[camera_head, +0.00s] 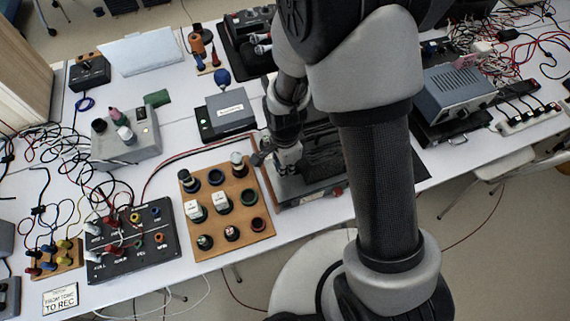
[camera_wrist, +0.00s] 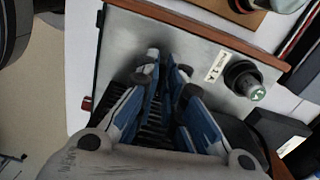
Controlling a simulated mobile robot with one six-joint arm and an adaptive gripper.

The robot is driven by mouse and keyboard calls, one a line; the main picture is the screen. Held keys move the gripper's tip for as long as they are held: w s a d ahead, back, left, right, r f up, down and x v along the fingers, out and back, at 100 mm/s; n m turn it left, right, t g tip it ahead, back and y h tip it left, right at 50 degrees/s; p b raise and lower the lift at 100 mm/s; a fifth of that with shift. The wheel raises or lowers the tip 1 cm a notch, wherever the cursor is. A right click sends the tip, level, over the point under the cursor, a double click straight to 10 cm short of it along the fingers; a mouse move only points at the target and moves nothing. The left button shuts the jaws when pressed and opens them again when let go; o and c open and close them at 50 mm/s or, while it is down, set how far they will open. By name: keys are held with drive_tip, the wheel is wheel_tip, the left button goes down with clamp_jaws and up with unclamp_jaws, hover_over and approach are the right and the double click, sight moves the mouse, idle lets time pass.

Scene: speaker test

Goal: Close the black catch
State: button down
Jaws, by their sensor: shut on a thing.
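My gripper (camera_wrist: 166,67) has blue and grey fingers and reaches over a grey metal panel (camera_wrist: 205,48) with a wooden edge in the wrist view. The fingertips are close together around a small dark part, which I take for the black catch; the fingers hide most of it, and its position cannot be told. In the head view the grey device (camera_head: 308,196) stands at the table's front edge, right of the wooden board. My arm covers much of it there, and the fingertips are hard to make out.
A black knob with a green top (camera_wrist: 243,78) stands on the panel beside the fingers. The wooden board (camera_head: 226,182) with several knobs lies left of the device. A dark grey box (camera_head: 228,112) stands behind. Cables crowd the table's left side.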

drive_tip(key=shift+m, duration=0.7)
drive_tip(key=c, duration=1.7)
unclamp_jaws()
wheel_tip(320, 180, up, 12)
drive_tip(key=shift+r, duration=0.1)
